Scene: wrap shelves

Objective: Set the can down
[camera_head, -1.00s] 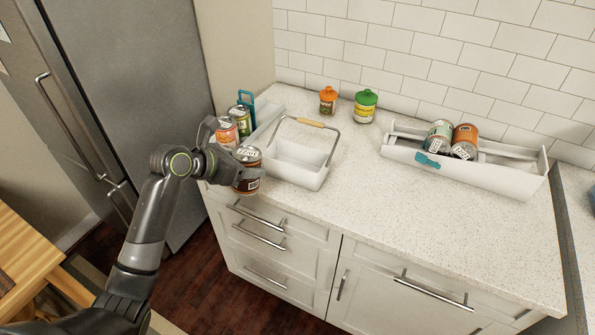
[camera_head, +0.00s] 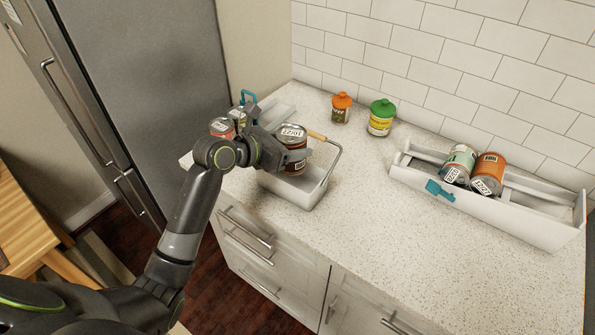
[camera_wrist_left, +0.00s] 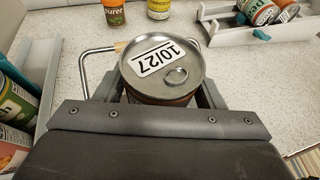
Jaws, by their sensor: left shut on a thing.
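My left gripper (camera_head: 282,153) is shut on a dark brown and orange can (camera_head: 293,138) with a silver lid. The can is upright, above the white basket (camera_head: 306,193) with a wooden-grip wire handle. In the left wrist view the can's lid (camera_wrist_left: 162,68) shows a label reading 10/27 and a pull ring, with the can between the fingers. The arm hides part of the basket, so its inside is mostly hidden. My right gripper is not in view.
An orange-lidded jar (camera_head: 340,107) and a green-lidded jar (camera_head: 381,117) stand by the tiled wall. A white tray (camera_head: 540,222) at right holds two tilted cans (camera_head: 489,174). Other cans (camera_head: 221,127) stand at left, partly behind my arm. The middle counter is clear.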

